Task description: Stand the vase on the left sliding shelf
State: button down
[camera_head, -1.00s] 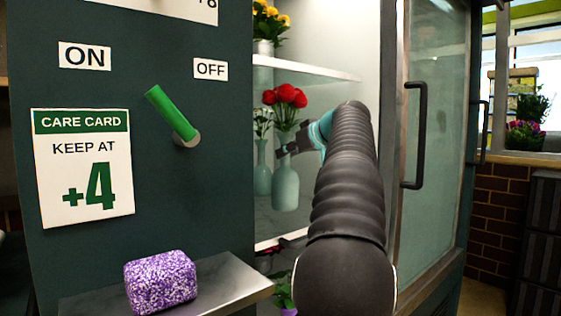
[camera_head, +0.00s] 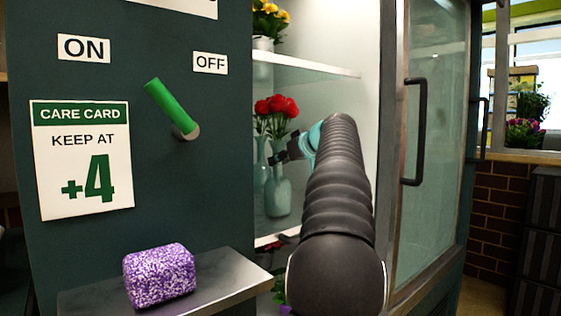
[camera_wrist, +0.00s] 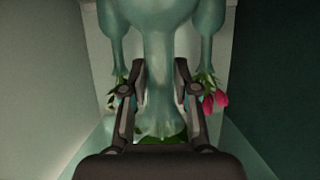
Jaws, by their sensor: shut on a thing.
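A pale green glass vase (camera_head: 278,192) with red flowers is upright inside the open cabinet in the head view. My gripper (camera_head: 283,156) reaches in from the right and is shut on its neck. In the wrist view my gripper (camera_wrist: 161,75) has one finger on each side of the vase neck (camera_wrist: 165,45); the picture is upside down, with green leaves below the rim. A lower shelf (camera_head: 268,241) shows its pale front edge under the vase. I cannot tell whether the vase base touches it.
A second vase (camera_head: 261,172) stands just left of the held one; the wrist view shows vases on both sides. An upper shelf (camera_head: 305,67) with yellow flowers is above. The cabinet door (camera_head: 430,150) stands right of my arm. A purple speckled block (camera_head: 160,275) lies on a ledge.

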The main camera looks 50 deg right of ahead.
jog(key=shift+f, duration=0.1)
jog(key=c, duration=0.9)
grip_release()
jog(key=shift+r, duration=0.25)
jog(key=v, duration=1.2)
jog(key=shift+f, duration=0.1)
